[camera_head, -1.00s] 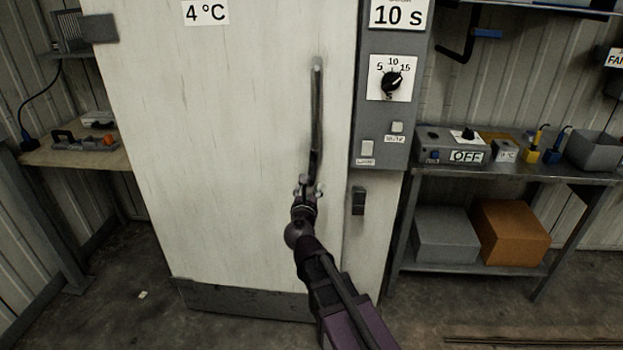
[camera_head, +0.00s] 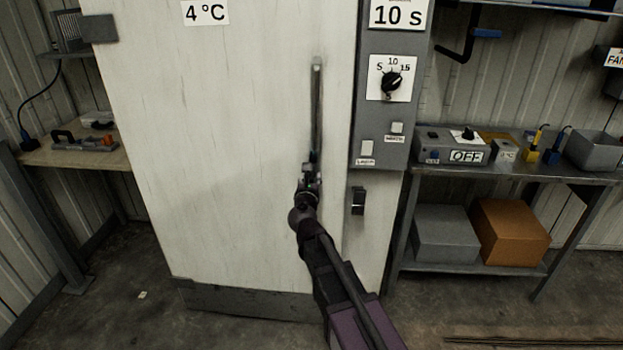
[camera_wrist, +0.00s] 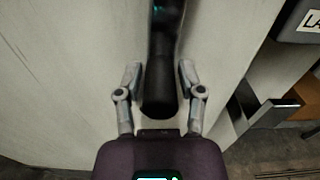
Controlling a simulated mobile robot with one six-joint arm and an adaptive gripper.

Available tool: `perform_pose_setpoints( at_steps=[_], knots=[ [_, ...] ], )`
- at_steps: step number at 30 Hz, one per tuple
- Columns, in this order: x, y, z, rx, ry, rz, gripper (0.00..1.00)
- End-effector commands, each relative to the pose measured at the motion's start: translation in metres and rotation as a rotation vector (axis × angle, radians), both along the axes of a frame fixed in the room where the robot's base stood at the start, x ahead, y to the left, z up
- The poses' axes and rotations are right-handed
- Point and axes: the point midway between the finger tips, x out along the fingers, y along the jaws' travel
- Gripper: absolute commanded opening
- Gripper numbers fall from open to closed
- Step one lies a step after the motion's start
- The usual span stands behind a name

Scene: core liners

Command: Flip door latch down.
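A tall pale door carries a long dark vertical handle (camera_head: 317,105). A small black latch (camera_head: 358,201) sits on the pale panel to the right of the door, below the grey control box; it seems to show at the right of the wrist view (camera_wrist: 243,104). My gripper (camera_head: 311,170) is at the lower end of the handle, left of the latch and a little higher. In the wrist view, my two fingers (camera_wrist: 160,76) stand on either side of the dark handle end (camera_wrist: 160,98), with narrow gaps showing. My gripper looks open around it; contact is not clear.
The grey control box (camera_head: 383,120) with a dial juts out above the latch. A metal shelf bench (camera_head: 520,172) with boxes stands at the right, a wooden table (camera_head: 85,158) at the left. The floor before the door is clear.

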Motion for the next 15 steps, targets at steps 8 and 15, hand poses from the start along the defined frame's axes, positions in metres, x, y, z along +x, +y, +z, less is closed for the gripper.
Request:
perform_pose_setpoints(
  at_steps=[8,15],
  knots=[
    [0.0003,0.0002,0.0001,0.000,0.000,0.000,0.00],
    [-0.0005,0.0037,-0.0001,0.013,-0.001,0.005,0.00]
  ],
)
